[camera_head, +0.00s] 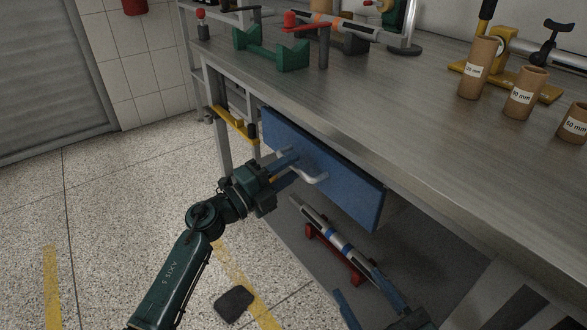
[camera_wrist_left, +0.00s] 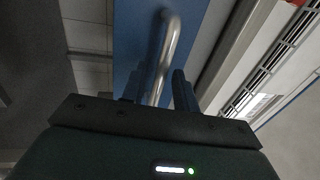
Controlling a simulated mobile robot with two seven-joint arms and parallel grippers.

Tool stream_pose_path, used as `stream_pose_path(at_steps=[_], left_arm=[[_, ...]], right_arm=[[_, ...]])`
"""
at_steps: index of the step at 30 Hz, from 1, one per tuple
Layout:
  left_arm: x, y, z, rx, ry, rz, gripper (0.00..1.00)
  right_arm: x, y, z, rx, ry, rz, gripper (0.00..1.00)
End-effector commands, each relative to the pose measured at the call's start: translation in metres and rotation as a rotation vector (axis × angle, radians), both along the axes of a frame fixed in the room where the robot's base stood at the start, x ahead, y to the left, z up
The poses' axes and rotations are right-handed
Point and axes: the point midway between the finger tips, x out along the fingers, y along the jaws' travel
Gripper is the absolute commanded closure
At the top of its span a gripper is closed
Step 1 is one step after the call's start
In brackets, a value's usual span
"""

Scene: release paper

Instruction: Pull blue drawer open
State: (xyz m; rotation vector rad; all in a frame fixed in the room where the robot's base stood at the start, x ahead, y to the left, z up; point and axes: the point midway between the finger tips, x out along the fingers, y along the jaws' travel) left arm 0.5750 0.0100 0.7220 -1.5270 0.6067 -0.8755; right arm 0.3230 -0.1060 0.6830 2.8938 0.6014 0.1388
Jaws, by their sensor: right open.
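The blue drawer (camera_head: 345,190) hangs under the workbench top, its blue front facing the open floor. Its bent metal handle (camera_head: 316,178) sticks out from the middle of the front. My left gripper (camera_head: 290,168) is at the handle in the head view. In the left wrist view the handle (camera_wrist_left: 167,50) runs between the two fingers of my left gripper (camera_wrist_left: 159,90), with a gap visible beside it, so the jaws look open around it. My right gripper (camera_head: 370,300) is open and empty at the bottom, below the drawer.
The metal workbench (camera_head: 400,120) carries a green stand (camera_head: 270,50) and several labelled cardboard tubes (camera_head: 478,68). A silver roller on red supports (camera_head: 335,237) lies beneath the drawer. A dark pad (camera_head: 233,304) lies on the floor. Floor left of the drawer is mostly clear.

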Motion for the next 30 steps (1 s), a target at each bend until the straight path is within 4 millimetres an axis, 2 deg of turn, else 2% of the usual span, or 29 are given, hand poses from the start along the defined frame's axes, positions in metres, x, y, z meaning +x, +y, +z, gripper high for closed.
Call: stream_pose_path(at_steps=[5,13,24,30], left_arm=[[0.0065,-0.0097,0.0018,0.0,0.0,-0.001,0.7],[0.0071,-0.0106,0.0023,0.001,0.0,-0.001,0.7],[0.0069,-0.0102,0.0022,0.001,0.0,-0.001,1.0],[0.0069,-0.0101,0.0022,0.001,0.0,-0.001,1.0]], right_arm=[[-0.0003,0.0009,-0.0008,0.002,-0.015,0.004,0.49],[-0.0006,0.0015,0.0006,0.005,-0.022,0.006,0.49],[-0.0008,0.0019,-0.0003,0.002,-0.017,0.008,0.49],[-0.0009,0.002,-0.0003,0.002,-0.017,0.009,0.49]])
